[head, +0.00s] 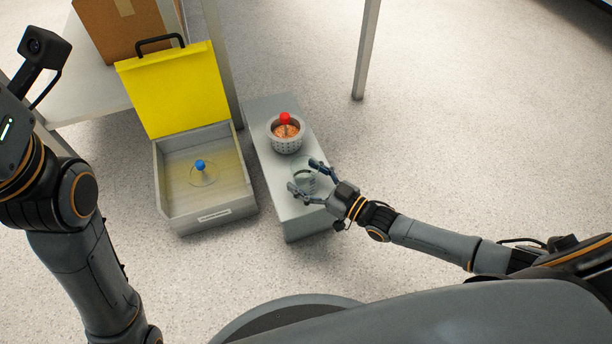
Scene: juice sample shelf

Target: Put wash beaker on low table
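A small grey beaker (304,183) with dark markings stands on the near half of the low grey table (286,225). It looks upright. My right gripper (302,174) reaches in from the right, its two fingers spread wide on either side of the beaker. The fingers look open and not closed on it. Part of the beaker's near side is hidden by the gripper. My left arm is at the left edge, and its gripper is out of the picture.
A perforated grey pot (287,145) with orange contents and a red knob stands farther back on the low table. Left of it is an open grey case (208,213) with a yellow lid (178,92) and a blue-knobbed clear item (201,168). A cardboard box (118,25) sits behind.

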